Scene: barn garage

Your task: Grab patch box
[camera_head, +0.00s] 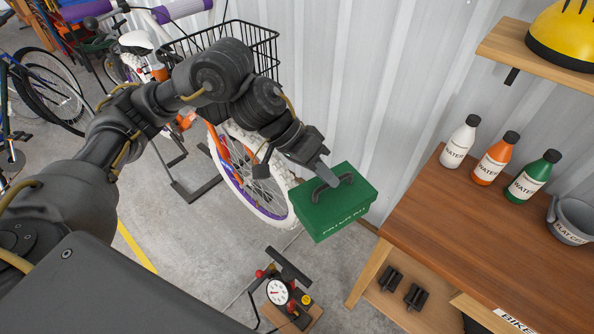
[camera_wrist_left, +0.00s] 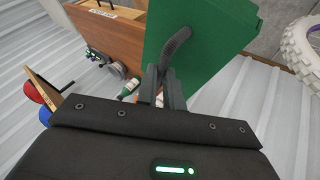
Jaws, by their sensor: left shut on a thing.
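The patch box is a green case (camera_head: 337,206) with a dark handle on its lid and pale lettering on its front. It hangs in the air in the head view, left of the wooden bench. My left gripper (camera_head: 326,178) is shut on the handle from above. In the left wrist view the green box (camera_wrist_left: 205,35) fills the top middle, and the gripper fingers (camera_wrist_left: 163,85) close around its dark handle. My right gripper is not in view.
A wooden bench (camera_head: 455,215) at right holds white, orange and green bottles and a grey bucket (camera_head: 574,220). A pump with a gauge (camera_head: 278,292) stands on the floor below the box. A bicycle wheel (camera_head: 250,175) is close behind the arm. A shelf (camera_head: 535,52) is above.

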